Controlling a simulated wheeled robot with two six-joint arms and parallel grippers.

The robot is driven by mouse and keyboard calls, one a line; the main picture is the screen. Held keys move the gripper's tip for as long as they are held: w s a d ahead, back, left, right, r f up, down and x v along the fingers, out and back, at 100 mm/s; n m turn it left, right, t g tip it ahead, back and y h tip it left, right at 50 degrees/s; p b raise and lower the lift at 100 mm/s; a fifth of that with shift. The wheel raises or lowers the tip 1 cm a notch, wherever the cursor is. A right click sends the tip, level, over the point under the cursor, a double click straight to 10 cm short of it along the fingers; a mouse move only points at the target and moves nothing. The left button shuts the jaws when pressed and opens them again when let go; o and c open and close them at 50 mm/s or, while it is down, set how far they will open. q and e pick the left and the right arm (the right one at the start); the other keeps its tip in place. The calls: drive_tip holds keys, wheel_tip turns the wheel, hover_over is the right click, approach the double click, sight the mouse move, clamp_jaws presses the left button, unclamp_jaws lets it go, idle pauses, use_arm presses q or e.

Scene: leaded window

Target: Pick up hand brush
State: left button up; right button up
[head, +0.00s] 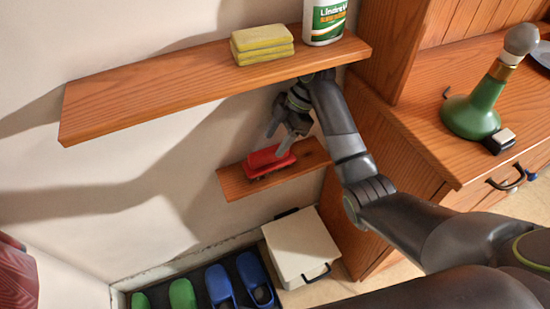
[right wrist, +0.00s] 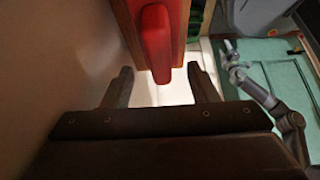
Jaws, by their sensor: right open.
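The red hand brush (head: 266,161) lies on the small lower wooden shelf (head: 236,184) in the head view. My right gripper (head: 275,143) is above the brush, pointing down at it, with its fingers apart. In the right wrist view the brush (right wrist: 157,42) shows just ahead of the open right gripper (right wrist: 160,69), in line with the gap between the fingers. I cannot tell whether a finger touches it. A grey arm that looks like my left one, with its gripper (right wrist: 230,58), shows small at the right of the right wrist view; its jaws are too small to read.
A longer shelf (head: 110,103) above carries yellow sponges (head: 262,44) and a white and green bottle (head: 325,20). Below are a white box (head: 300,248) and a shoe tray (head: 204,299).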

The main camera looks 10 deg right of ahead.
sight(272, 149)
drive_tip(key=x, duration=0.5)
drive_tip(key=shift+a, duration=0.15)
use_arm(q)
drive_tip(key=shift+w+d+r, duration=0.35)
drive_tip(key=shift+d+r, duration=0.3)
drive_tip(key=shift+r, duration=0.15)
drive_tip(key=shift+w+a, duration=0.1)
drive_tip(key=shift+a, duration=0.05)
use_arm(e)
drive_tip(key=shift+f, duration=0.1)
use_arm(q)
drive_tip(key=shift+r, duration=0.1)
use_arm(e)
drive_tip(key=shift+f, duration=0.15)
drive_tip(key=c, duration=1.1)
